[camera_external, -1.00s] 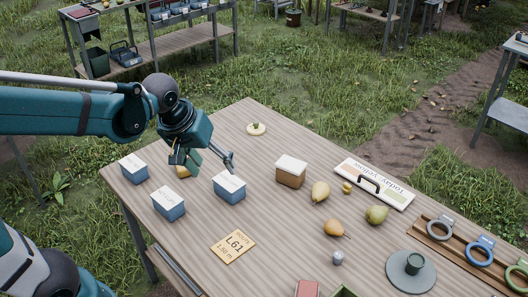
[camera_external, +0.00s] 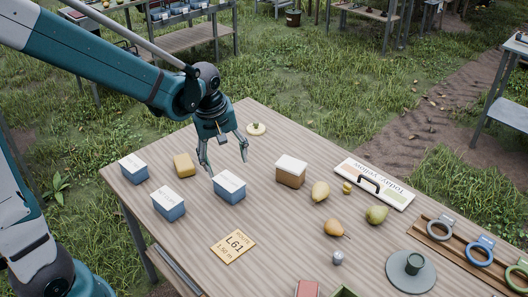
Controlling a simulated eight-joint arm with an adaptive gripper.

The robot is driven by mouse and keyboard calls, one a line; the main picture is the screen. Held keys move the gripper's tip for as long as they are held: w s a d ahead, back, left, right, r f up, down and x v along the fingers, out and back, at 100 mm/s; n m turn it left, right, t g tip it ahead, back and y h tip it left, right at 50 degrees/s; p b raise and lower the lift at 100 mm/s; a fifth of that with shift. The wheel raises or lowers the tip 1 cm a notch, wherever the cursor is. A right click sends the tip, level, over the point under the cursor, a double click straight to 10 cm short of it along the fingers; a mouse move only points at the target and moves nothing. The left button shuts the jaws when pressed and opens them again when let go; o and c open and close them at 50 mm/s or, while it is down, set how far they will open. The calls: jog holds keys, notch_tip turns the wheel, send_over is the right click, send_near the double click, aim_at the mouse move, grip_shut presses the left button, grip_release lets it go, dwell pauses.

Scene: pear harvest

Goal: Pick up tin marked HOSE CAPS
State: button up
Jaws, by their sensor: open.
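Three blue tins with white lettered tops stand on the wooden table: the left tin (camera_external: 133,172), the front tin (camera_external: 169,207) and the right tin (camera_external: 229,190). Their lettering is too small to read, so I cannot tell which is marked HOSE CAPS. A brown box with a white top (camera_external: 291,174) stands further right. My gripper (camera_external: 227,168) is open and empty, pointing down above the table, just behind the right tin. Its fingers are spread apart.
A yellow block (camera_external: 184,166) lies between the left and right tins. A round cream lid (camera_external: 256,129) lies behind my gripper. The table (camera_external: 195,235) has bare room at front.

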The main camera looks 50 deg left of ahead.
aim_at(229, 181)
jog(key=w+a+f+n, duration=0.1)
jog(key=f, duration=0.1)
jog(key=w+a+f+n+g+p, duration=0.1)
jog(key=a+f+n, duration=0.1)
jog(key=f, duration=0.1)
jog(key=w+a+f+n+g+p, duration=0.1)
jog(key=w+f, duration=0.1)
jog(key=f, duration=0.1)
jog(key=shift+w+a+n, duration=0.1)
jog(key=shift+a+n, duration=0.1)
jog(key=shift+n, duration=0.2)
jog(key=shift+w+a+f+n+p, duration=0.1)
jog(key=shift+a+f+n+p, duration=0.1)
jog(key=shift+f, duration=0.2)
jog(key=shift+a+f+n+p, duration=0.1)
jog(key=shift+f+n, duration=0.1)
jog(key=shift+f, duration=0.2)
jog(key=shift+f, duration=1.35)
jog(key=shift+a+f+b, duration=0.15)
jog(key=shift+f+b, duration=0.5)
jog(key=shift+f, duration=1.95)
jog(key=shift+c, duration=0.7)
jog(key=c, duration=1)
